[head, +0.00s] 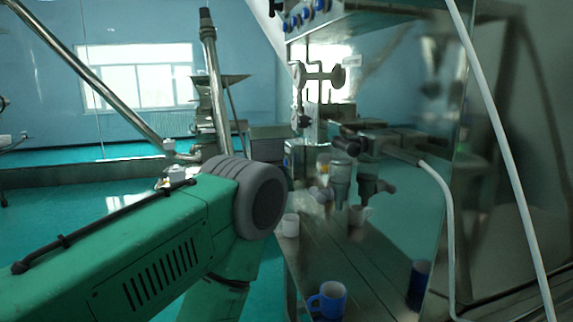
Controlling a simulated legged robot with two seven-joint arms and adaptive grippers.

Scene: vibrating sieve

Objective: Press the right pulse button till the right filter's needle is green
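I cannot make out a pulse button, a filter or a needle, or any needle's colour. Blue round knobs (308,16) sit on the steel cabinet's upper edge at the top. A round-ended metal fitting (299,74), perhaps a valve or gauge, hangs from a pipe below them, with its mirror image beside it. A green arm link of mine with a grey round joint comes in from the left and covers the lower left and middle. Neither of my grippers can be seen.
A steel bench (325,250) holds a white mug (290,226), a blue mug (330,300) and metal fittings (340,180). A mirror-like steel panel (420,215) stands along its right side. A pale hose (505,150) hangs in front. The teal floor (90,240) at left looks open.

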